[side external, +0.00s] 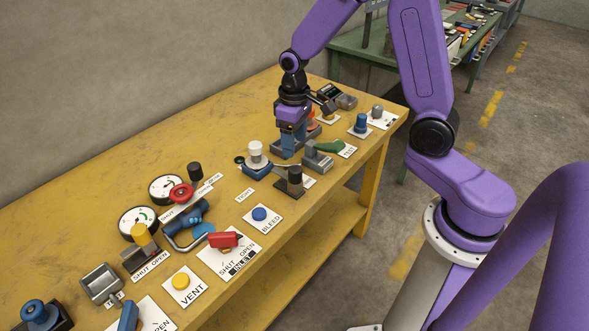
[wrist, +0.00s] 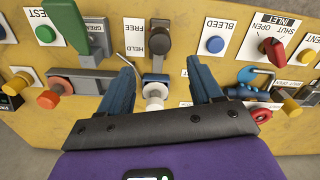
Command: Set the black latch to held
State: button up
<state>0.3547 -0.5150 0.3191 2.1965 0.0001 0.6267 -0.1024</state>
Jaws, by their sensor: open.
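In the side view the latch (side external: 294,176) stands near the table's front edge. My gripper (side external: 286,152) is open and empty, behind the latch in the side view. In the wrist view my gripper's fingers (wrist: 158,66) are spread, with the latch beyond their tips.
A white-knobbed blue fixture (wrist: 154,91) shows between my fingers, with a metal bar reaching toward the latch. A green-handled fixture (wrist: 88,62) stands to one side, a blue BLEED button (wrist: 215,44) to the other. The yellow tabletop (side external: 110,165) is clear at the back left.

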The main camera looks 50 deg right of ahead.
aim_at(294, 169)
notch_tip(294, 169, down, 10)
dwell(0.5)
